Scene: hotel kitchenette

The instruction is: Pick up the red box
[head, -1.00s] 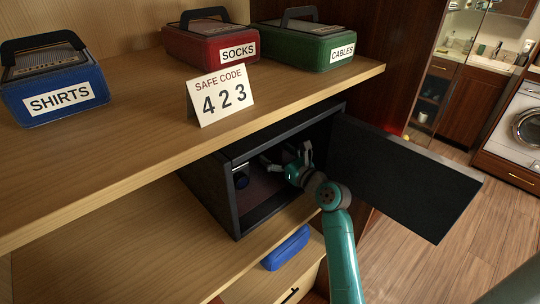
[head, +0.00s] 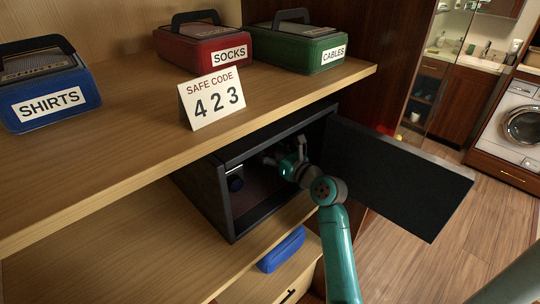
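A red box (head: 205,46) labelled SOCKS, with a dark handle on top, stands on the upper wooden shelf, left of the green box. My gripper (head: 284,152) is inside the open black safe (head: 228,200) below that shelf, well under and to the right of the red box. Its fingers are small and partly hidden in the dark interior, so I cannot tell whether it is open or holds anything.
A green box (head: 297,48) labelled CABLES and a blue box (head: 45,85) labelled SHIRTS share the shelf. A safe code card (head: 211,97) reads 423. The safe door (head: 395,180) swings out to the right. A blue object (head: 282,250) lies below the safe.

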